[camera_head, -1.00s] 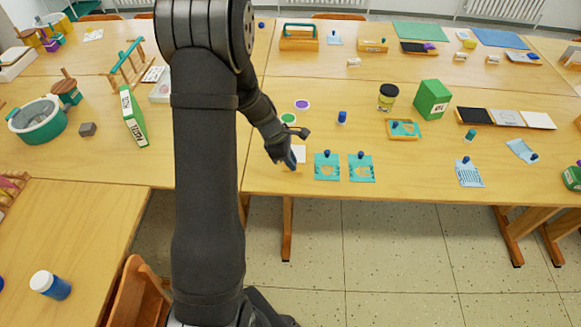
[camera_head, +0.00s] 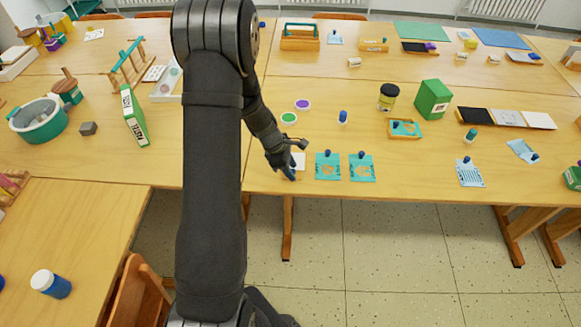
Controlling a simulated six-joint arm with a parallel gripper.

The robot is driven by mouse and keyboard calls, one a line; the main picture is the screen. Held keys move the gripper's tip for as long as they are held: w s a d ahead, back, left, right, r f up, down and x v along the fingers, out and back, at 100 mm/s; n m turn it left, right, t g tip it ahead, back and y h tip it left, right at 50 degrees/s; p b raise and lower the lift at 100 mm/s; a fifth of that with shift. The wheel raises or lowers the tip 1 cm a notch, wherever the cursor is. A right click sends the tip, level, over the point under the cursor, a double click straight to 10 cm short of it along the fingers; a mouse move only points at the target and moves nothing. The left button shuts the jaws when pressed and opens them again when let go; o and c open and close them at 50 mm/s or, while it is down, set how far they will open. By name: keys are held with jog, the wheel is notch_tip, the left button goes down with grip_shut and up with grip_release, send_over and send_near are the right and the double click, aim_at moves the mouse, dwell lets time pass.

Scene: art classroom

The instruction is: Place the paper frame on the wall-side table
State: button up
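A small wooden frame (camera_head: 404,128) with a teal sheet and a dark blue knob lies on the near table (camera_head: 375,185), right of centre; I cannot tell for sure that it is the paper frame. My gripper (camera_head: 289,174) points down at the near table's front edge, beside a small white sheet or tile (camera_head: 299,160), which it partly covers. Something blue shows at the fingertips. The fingers are too small and dark to tell whether they hold anything. The wall-side table (camera_head: 365,75) stands behind, towards the radiators.
Two teal cards with blue knobs (camera_head: 327,166) (camera_head: 362,167) lie just right of my gripper. The wall-side table holds a wooden carrier (camera_head: 299,38) and has bare stretches.

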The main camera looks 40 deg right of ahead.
jog(key=v, duration=1.2)
jog(key=x, duration=1.2)
jog(key=shift+s+f, duration=0.1)
jog(key=shift+f, duration=0.05)
notch_tip(320, 180, up, 3)
jog(key=shift+f, duration=0.1)
jog(key=shift+r, duration=0.8)
jog(key=shift+f, duration=0.15)
